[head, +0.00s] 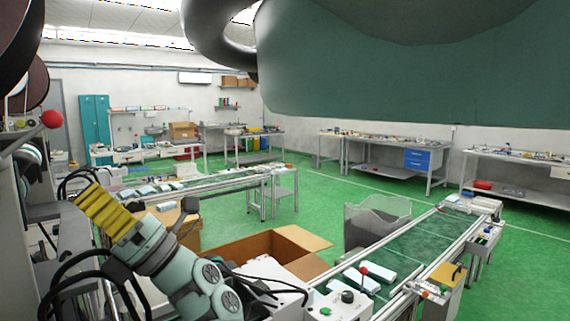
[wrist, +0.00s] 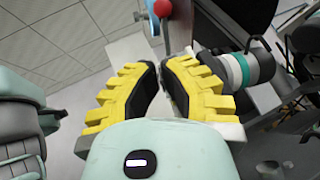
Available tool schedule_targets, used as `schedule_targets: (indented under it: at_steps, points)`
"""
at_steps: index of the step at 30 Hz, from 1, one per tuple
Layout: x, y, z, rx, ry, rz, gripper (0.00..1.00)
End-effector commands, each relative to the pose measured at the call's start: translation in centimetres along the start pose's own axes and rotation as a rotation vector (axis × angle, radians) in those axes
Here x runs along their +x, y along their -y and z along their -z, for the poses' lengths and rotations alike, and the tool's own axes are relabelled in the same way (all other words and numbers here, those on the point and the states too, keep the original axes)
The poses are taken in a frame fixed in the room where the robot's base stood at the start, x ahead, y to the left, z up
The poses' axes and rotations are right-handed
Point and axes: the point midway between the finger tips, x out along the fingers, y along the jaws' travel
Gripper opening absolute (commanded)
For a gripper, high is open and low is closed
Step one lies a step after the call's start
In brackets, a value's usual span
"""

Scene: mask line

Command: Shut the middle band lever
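A lever with a red ball knob (head: 52,119) stands on the machine at the left edge of the head view. A red knob on a flat metal bar also shows at the top of the wrist view (wrist: 162,8), just beyond my fingertips. My gripper (head: 88,203) points up and left, with its tips below and right of the knob. In the wrist view its yellow fingers (wrist: 160,70) lean together with only a narrow gap at the tips. Nothing shows between them. No contact with the lever is visible. The lever's lower part is partly hidden.
A teal and white roller part (wrist: 240,68) and black cables sit close right of the fingers. Another red-knobbed lever (head: 364,271) stands by the front conveyor (head: 415,240). An open cardboard box (head: 262,248) is right of my arm. Green floor is free farther back.

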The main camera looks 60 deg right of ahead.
Motion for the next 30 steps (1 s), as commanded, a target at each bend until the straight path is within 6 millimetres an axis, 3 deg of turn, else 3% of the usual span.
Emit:
schedule_targets:
  at_steps: [1,3,12,18,30]
  points:
    - [1.7,-0.2,-0.3,0.002,-0.002,-0.003,0.0]
    - [3.2,-0.3,-0.2,0.002,-0.003,-0.005,0.0]
    - [8.2,-0.2,-0.2,0.004,0.0,-0.002,0.0]
    - [9.4,0.0,-0.1,0.002,0.002,0.001,0.0]
    - [9.5,0.1,0.0,0.001,0.0,0.0,0.0]
